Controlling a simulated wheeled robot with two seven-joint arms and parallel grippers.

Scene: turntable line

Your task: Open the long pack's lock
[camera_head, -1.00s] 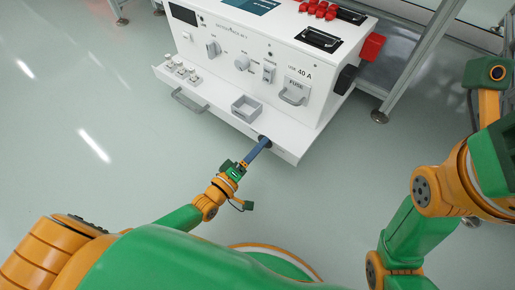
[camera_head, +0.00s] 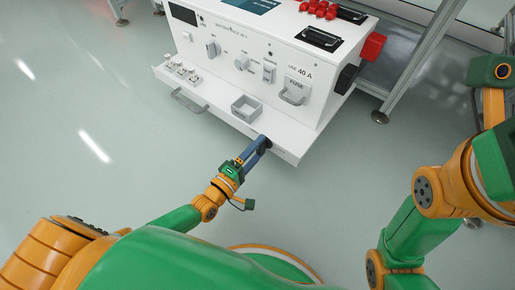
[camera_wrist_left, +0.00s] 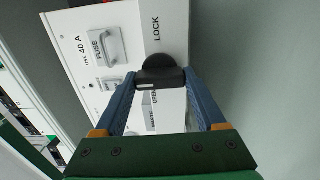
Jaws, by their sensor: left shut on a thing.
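The long pack is a white cabinet (camera_head: 275,50) with a ledge along its lower front. A black lock knob (camera_wrist_left: 160,68) sits by printed LOCK and OPEN words; in the wrist view its pale mark lies near OPEN. In the head view the knob (camera_head: 265,141) is at the ledge's right front. My left gripper (camera_wrist_left: 160,79) is shut on the knob, one blue finger on each side. In the head view the left gripper (camera_head: 262,147) reaches up to it from below. My right gripper is out of view; only its arm shows.
A grey fuse handle (camera_head: 292,94) and switches are on the cabinet's front. An open grey tray (camera_head: 246,108) sits on the ledge left of the knob. A metal frame leg (camera_head: 402,80) stands at the right. The floor at left is clear.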

